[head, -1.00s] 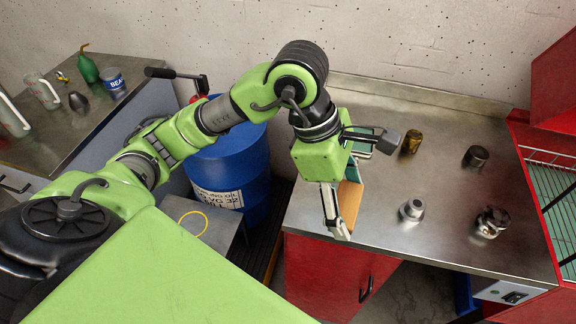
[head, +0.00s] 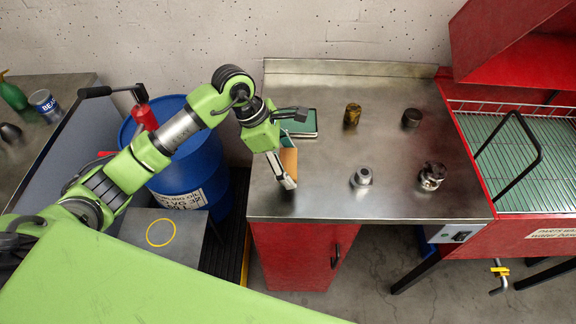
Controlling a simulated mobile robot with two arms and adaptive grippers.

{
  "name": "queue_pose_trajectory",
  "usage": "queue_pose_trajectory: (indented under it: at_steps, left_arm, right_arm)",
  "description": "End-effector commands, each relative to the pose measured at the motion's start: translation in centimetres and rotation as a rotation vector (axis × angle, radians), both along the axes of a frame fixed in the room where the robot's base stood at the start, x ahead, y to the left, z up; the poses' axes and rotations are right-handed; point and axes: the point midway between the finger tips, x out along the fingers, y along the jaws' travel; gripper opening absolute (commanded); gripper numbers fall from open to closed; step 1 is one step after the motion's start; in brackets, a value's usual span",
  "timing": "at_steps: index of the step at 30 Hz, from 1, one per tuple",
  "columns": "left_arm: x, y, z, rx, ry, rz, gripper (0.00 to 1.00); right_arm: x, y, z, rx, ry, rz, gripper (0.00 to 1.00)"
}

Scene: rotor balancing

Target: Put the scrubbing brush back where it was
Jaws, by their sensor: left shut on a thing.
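My left gripper (head: 288,148) is shut on a tan, block-shaped thing (head: 289,160), which appears to be the scrubbing brush. It is held on edge at the left end of the steel bench (head: 330,195). The gripper hides part of it, and its bristles cannot be made out. Whether it touches the bench I cannot tell. A flat green thing with a pale rim (head: 304,124) lies on the bench just behind the gripper, partly covered by a finger. My right gripper is not in view.
A brown jar (head: 352,115), a dark cup (head: 412,118) and two metal parts (head: 362,177) (head: 431,177) stand on the bench. A red parts washer (head: 480,180) with a green grated basin is at right. A blue drum (head: 195,165) stands left of the bench.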

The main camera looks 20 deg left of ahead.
Motion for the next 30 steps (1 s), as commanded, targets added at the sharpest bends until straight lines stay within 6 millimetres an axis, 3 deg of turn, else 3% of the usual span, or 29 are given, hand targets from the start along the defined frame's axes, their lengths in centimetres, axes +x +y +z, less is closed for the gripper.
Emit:
queue_pose_trajectory:
  at_steps: [9, 22, 23, 24, 30]
  left_arm:
    - [0.4, 0.1, -3.2, -0.002, 0.003, 0.001, 0.49]
    - [0.5, 0.2, -4.1, 0.000, -0.001, 0.000, 0.49]
    - [0.4, 0.2, -4.0, 0.000, 0.000, 0.000, 0.77]
    - [0.4, 0.2, -3.9, 0.000, 0.000, 0.000, 0.86]
    - [0.4, 0.2, -3.9, 0.000, 0.000, 0.000, 0.86]
  right_arm:
    - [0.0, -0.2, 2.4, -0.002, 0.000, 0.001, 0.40]
    - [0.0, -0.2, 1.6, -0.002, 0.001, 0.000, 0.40]
    - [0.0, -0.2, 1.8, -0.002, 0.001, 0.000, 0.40]
    - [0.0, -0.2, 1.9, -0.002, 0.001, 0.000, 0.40]
    - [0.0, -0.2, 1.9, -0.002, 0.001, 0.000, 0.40]
